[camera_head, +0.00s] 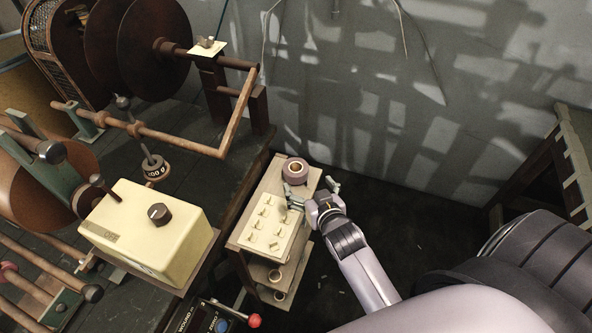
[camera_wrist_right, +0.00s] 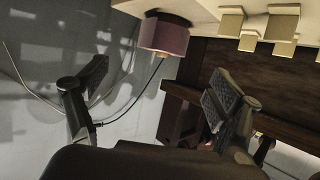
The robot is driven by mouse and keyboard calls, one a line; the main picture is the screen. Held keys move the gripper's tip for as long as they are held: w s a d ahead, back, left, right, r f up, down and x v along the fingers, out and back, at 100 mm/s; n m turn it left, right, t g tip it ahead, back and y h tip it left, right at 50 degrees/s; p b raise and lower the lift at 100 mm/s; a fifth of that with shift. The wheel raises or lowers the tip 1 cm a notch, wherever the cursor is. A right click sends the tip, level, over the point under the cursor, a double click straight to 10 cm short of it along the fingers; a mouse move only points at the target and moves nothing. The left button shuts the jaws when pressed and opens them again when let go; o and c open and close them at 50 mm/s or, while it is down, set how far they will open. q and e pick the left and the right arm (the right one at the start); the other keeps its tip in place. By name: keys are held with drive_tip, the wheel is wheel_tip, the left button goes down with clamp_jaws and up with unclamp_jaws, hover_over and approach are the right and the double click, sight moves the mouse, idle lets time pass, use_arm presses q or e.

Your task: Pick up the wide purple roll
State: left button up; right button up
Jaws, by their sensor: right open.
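The wide purple roll (camera_head: 295,170) sits on the top of a small wooden stand, near its far end, in the head view. It has a tan core with a dark hole. The purple roll also shows in the right wrist view (camera_wrist_right: 165,38), at the top middle, beyond the fingers. My right gripper (camera_head: 311,190) is at the right side of the stand, just nearer than the roll. Its two fingers are spread wide with nothing between them, as the right wrist view also shows (camera_wrist_right: 150,100). The gripper is apart from the roll. My left gripper is not in view.
A cream board with several small pegs (camera_head: 268,230) covers the near part of the stand top (camera_head: 255,208). Smaller rolls (camera_head: 275,275) lie on the lower shelf. A cream box with a dark knob (camera_head: 150,225) and the winding machine stand left. A grey wall (camera_head: 400,90) rises behind.

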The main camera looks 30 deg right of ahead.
sight(298, 173)
drive_tip(key=x, duration=1.1)
drive_tip(key=shift+a+f, duration=0.2)
drive_tip(key=shift+s, duration=0.1)
drive_tip(key=shift+c, duration=0.5)
drive_tip(key=c, duration=1.2)
